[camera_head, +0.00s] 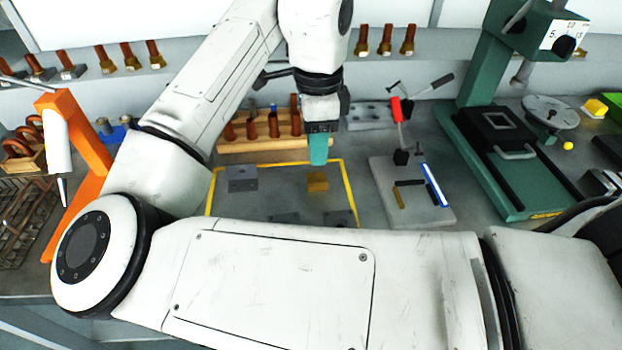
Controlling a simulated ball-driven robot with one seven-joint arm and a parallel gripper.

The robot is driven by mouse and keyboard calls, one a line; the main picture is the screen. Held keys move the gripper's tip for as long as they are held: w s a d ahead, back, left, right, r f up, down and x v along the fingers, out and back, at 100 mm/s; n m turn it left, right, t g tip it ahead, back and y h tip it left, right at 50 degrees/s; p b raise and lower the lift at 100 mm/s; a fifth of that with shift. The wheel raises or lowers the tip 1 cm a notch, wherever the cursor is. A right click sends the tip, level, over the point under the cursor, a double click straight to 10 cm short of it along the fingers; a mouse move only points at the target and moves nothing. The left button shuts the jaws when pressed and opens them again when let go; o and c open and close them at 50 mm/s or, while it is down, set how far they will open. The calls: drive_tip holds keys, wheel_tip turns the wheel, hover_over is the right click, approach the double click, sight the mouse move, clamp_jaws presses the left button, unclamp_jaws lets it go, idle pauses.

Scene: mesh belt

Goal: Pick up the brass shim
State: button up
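A small brass-coloured piece (317,182) lies inside the yellow-taped rectangle on the grey bench. A second, thin brass-coloured strip (398,198) lies on the grey plate to the right. I cannot tell for certain which of them is the brass shim. My gripper (319,160) points down with teal fingers, and its tips appear just above or behind the brass piece in the taped area. The fingers overlap in this view, so their gap is hidden. Nothing is visibly held.
Dark grey blocks (242,179) lie in the taped area. A wooden rack (235,145) with copper-brown pegs stands behind it. A green press (530,205) stands right. My forearm hides the bench front.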

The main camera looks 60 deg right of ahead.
sight(319, 178)
wheel_tip(319, 178, down, 3)
drive_tip(key=shift+f, duration=0.15)
drive_tip(key=shift+s+f, duration=0.15)
drive_tip(key=shift+f, duration=1.2)
drive_tip(key=shift+s+f, duration=0.15)
drive_tip(key=shift+f, duration=1.2)
clamp_jaws()
